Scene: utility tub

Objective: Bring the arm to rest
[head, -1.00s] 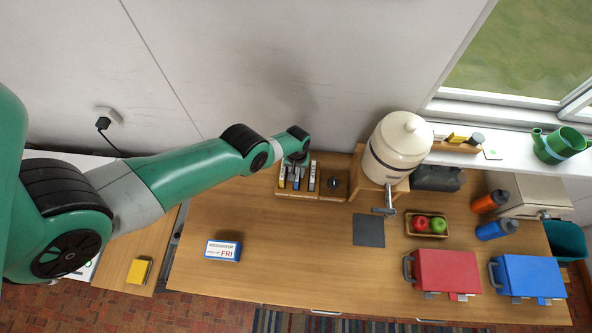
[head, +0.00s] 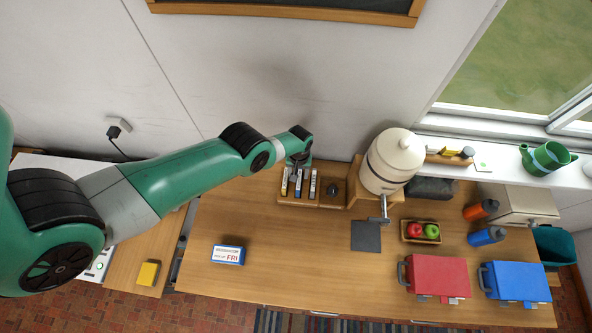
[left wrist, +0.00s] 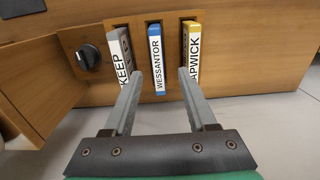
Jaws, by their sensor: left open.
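My left arm reaches across from the left in the head view, its wrist over a wooden rack (head: 290,201) by the wall. In the left wrist view my left gripper (left wrist: 160,76) is open and empty. Its two fingers frame a blue-edged block labelled WESSANTOR (left wrist: 157,60) standing in the rack's middle slot. I cannot tell whether the fingers touch any block. My right gripper is not in view.
A dark knob (left wrist: 90,56) sits beside the slots. A cream dispenser (head: 393,162) stands right of the rack. A WESSANTOR FRI box (head: 227,254), fruit tray (head: 421,240), red case (head: 436,276) and blue case (head: 516,281) are on the table. The table's middle is clear.

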